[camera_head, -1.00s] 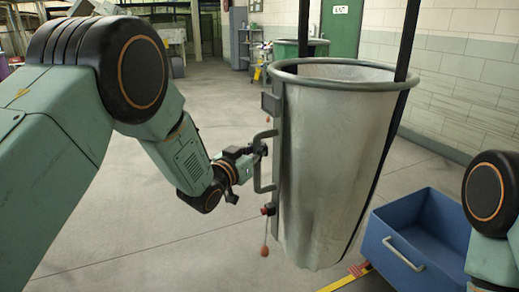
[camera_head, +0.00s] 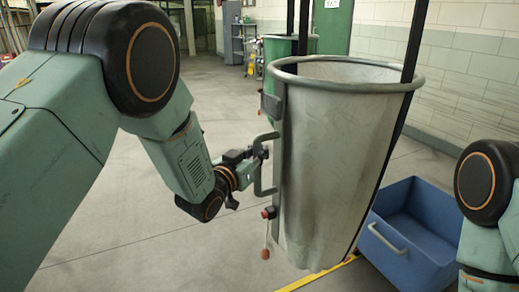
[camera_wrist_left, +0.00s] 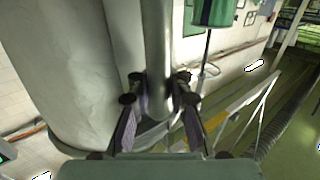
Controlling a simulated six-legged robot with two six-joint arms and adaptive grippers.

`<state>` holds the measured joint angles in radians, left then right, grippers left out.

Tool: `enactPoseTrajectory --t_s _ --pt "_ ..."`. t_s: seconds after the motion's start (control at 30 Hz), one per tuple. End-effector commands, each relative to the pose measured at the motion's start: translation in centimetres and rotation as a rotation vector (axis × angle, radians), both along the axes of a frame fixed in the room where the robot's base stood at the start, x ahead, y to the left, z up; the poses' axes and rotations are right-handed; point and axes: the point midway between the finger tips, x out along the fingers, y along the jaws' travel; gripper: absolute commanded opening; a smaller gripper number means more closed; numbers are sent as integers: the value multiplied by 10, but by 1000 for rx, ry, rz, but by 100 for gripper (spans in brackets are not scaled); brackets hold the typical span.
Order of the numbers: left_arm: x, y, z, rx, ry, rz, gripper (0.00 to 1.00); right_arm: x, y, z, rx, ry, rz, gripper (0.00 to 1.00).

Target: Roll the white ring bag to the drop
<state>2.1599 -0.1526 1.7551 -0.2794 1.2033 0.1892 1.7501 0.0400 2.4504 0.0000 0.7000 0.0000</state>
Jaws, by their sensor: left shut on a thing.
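The white ring bag (camera_head: 325,170) hangs upright by dark straps from a grey metal ring. A grey handle (camera_head: 258,165) stands out from its left side. My left gripper (camera_head: 258,152) is at this handle and shut on it. In the left wrist view the fingers of my left gripper (camera_wrist_left: 158,90) close on both sides of the grey handle bar (camera_wrist_left: 157,50), with the pale bag (camera_wrist_left: 75,70) to the left. A red knob with a hanging cord and toggle (camera_head: 265,252) is at the bag's lower left. My right gripper is out of view; only part of my right arm shows.
A blue bin (camera_head: 410,235) with a pale handle stands on the floor right of the bag. A yellow floor line (camera_head: 315,277) runs below the bag. A green bag (camera_head: 275,48) stands behind. A tiled wall is at the right; the floor at left is open.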

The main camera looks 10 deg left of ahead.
Motion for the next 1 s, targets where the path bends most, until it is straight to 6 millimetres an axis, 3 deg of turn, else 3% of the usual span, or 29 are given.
enactPoseTrajectory --t_s 0.57,0.6,0.9,1.0 --pt "-3 2 0 -5 1 10 0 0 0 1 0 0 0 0" --pt "-3 2 0 -5 1 10 16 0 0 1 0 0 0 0" --pt "-4 -1 1 -4 -2 6 41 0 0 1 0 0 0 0" --pt "-4 -2 1 -3 -2 4 42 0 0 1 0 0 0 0"
